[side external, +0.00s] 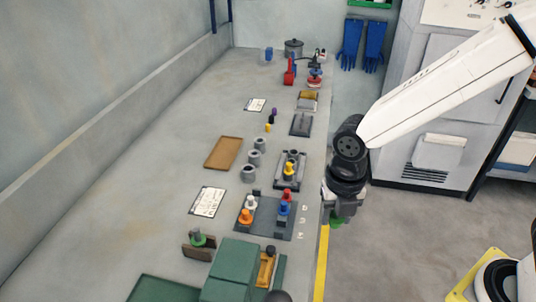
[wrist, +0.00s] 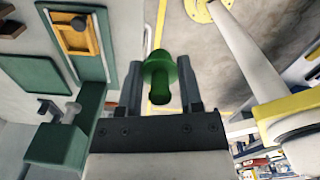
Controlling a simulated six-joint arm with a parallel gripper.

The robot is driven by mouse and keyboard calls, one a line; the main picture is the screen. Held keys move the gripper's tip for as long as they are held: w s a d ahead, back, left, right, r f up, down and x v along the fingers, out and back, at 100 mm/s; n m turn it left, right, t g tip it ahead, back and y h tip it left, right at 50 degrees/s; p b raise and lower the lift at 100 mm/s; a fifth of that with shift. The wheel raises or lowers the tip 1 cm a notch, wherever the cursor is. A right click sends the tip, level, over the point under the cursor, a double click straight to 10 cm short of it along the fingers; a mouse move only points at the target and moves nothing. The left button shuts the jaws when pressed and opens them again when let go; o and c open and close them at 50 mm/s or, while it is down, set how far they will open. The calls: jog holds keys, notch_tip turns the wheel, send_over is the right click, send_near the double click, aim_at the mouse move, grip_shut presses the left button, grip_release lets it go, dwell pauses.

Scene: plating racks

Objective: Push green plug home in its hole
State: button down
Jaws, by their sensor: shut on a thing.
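My gripper (side external: 338,208) is shut on a green plug (wrist: 160,76). In the wrist view the plug's wide collar and narrower stem sit between the two fingers (wrist: 160,66). In the side view only a bit of the green plug (side external: 337,222) shows below the jaws. The gripper hangs by the bench's right edge, near the yellow stripe, to the right of a dark rack plate (side external: 262,229). White, orange, red and blue plugs stand on that plate. I cannot make out which hole fits the green plug.
A green machine (side external: 229,268) stands at the bench's near end, beside a bracket with a greenish-topped part (side external: 198,238). Another rack holds a yellow plug (side external: 289,171). Several grey rings and a brown tray (side external: 223,153) lie farther back. The bench's left side is largely clear.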

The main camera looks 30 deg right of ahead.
jog(key=shift+s+d+r, duration=0.2)
jog(key=shift+s+r, duration=0.05)
jog(key=shift+s, duration=0.3)
dwell(0.4)
jog(key=w+d+m, duration=0.2)
jog(key=w+m, duration=0.1)
jog(key=w, duration=1.6)
jog(key=w+d+f+m, duration=0.2)
jog(key=w+d+m, duration=0.1)
jog(key=w+d, duration=0.9)
jog(key=shift+w+f, duration=0.2)
jog(key=shift+w, duration=0.95)
jog(key=shift+f, duration=0.15)
